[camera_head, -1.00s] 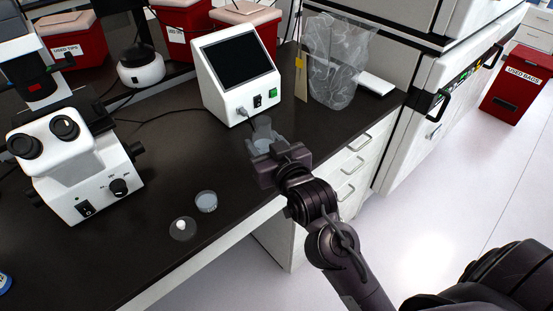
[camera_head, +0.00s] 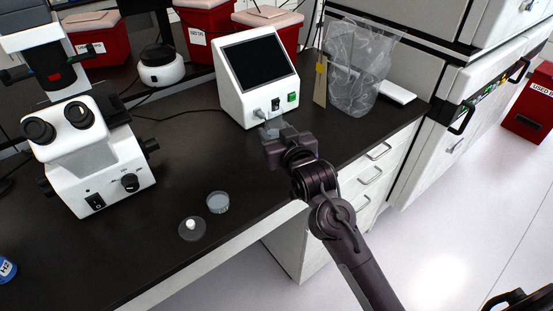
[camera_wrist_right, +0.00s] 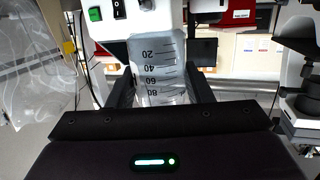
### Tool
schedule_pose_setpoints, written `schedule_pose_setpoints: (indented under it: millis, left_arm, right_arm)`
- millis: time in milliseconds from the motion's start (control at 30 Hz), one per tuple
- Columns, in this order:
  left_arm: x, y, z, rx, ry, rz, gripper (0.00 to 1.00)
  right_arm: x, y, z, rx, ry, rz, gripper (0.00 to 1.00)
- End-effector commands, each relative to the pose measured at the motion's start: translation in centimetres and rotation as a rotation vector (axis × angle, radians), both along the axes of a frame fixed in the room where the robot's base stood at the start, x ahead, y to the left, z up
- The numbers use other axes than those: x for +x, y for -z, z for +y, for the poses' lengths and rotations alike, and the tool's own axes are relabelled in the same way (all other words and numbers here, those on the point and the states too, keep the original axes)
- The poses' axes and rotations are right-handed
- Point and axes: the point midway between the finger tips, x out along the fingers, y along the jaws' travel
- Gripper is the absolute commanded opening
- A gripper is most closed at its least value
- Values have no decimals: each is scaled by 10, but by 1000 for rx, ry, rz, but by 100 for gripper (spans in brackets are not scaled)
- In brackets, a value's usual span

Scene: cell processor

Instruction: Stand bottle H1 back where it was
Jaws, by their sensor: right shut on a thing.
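My right gripper (camera_head: 285,140) is shut on a clear graduated bottle (camera_head: 272,127), in front of the white screen box. In the right wrist view the bottle (camera_wrist_right: 160,68) sits between the two dark fingers, with marks from 20 to 80 facing the camera. Its label is not visible, so I cannot read H1 on it. Much of it is hidden by the gripper in the head view, and I cannot tell whether it touches the bench. A blue-labelled bottle (camera_head: 7,269) is partly in view at the left edge.
The white screen box (camera_head: 257,78) stands just behind the bottle. A clear dish (camera_head: 217,203) and a round piece with a white knob (camera_head: 192,230) lie on the dark bench. A microscope (camera_head: 85,150) stands left, a clear bag (camera_head: 358,75) right.

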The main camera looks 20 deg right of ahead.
Motion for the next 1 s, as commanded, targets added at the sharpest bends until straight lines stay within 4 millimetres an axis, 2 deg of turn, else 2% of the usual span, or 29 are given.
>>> schedule_pose_setpoints:
  millis: [33, 133, 367, 600, 1000]
  left_arm:
    - [0, -3, 0, 0, 0, 0, 58]
    - [0, -4, 0, 0, 0, 0, 58]
    - [0, -6, 0, 0, 0, 0, 58]
    - [0, -10, 0, 0, 0, 0, 58]
    - [0, -8, 0, 0, 0, -1, 58]
  right_arm:
    - [-1, 13, 0, 0, 0, 6, 5]
    - [-1, 32, 0, 0, 0, 2, 5]
    - [0, 53, 0, 0, 0, -1, 5]
    - [0, 87, 0, 0, 0, 0, 5]
    - [0, 93, 0, 0, 0, -3, 5]
